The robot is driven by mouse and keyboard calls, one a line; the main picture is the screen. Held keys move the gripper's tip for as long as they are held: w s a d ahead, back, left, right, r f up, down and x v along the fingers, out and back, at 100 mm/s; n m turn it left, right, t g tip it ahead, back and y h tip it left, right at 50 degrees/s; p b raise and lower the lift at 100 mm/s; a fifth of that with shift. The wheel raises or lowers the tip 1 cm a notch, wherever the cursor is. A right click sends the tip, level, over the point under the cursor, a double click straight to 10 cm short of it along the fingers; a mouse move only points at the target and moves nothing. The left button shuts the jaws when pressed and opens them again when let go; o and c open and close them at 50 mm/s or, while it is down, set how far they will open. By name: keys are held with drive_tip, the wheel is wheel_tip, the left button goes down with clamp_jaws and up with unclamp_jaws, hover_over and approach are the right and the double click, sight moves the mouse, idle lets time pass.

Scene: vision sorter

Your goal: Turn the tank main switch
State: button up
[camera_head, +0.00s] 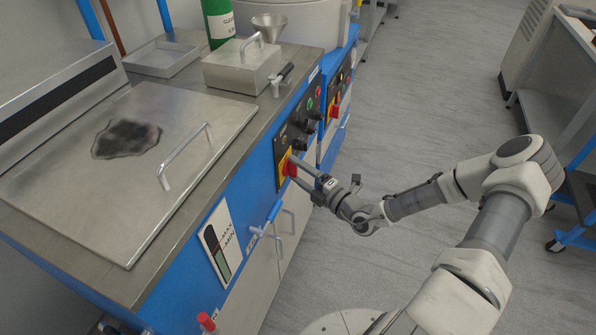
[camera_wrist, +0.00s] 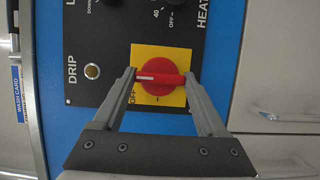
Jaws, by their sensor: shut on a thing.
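The tank main switch is a red rotary knob (camera_wrist: 160,77) on a yellow square plate (camera_wrist: 146,60), with the word OFF at the plate's lower left in the wrist view. A white line on the knob lies across the picture. In the head view the red knob (camera_head: 291,168) sits on the blue tank's front panel. My gripper (camera_wrist: 160,79) has one finger at each end of the knob's bar and is shut on it. In the head view my gripper (camera_head: 298,166) reaches the panel from the right, and its fingers hide part of the knob.
Black control knobs (camera_head: 306,126) sit on the panel beside the switch. A metal lid with a handle (camera_head: 186,155) covers the tank top. The floor (camera_head: 425,90) behind my arm is clear.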

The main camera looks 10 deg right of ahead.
drive_tip(key=shift+n, duration=0.3)
drive_tip(key=n+t+y+p, duration=0.1)
drive_tip(key=n, duration=0.2)
drive_tip(key=shift+f+n, duration=0.15)
drive_tip(key=shift+n, duration=0.15)
drive_tip(key=n+y, duration=0.2)
drive_tip(key=n, duration=0.3)
drive_tip(key=shift+w+f, duration=0.1)
drive_tip(key=shift+f, duration=0.05)
drive_tip(key=n+y, duration=0.1)
drive_tip(key=n, duration=0.2)
drive_tip(key=n+g+y+b, duration=0.1)
drive_tip(key=n+y, duration=0.1)
drive_tip(key=n, duration=0.2)
drive_tip(key=shift+w+d+f+n+b, duration=0.1)
drive_tip(key=shift+n+b, duration=0.2)
drive_tip(key=shift+n+g+y+b, duration=0.3)
drive_tip(key=shift+n+g+y, duration=0.35)
drive_tip(key=shift+n, duration=0.75)
drive_tip(key=shift+n+g+y+b, duration=0.25)
drive_tip(key=shift+n+g+y, duration=0.4)
drive_tip(key=shift+n, duration=0.75)
drive_tip(key=shift+w, duration=0.1)
drive_tip(key=o, duration=1.3)
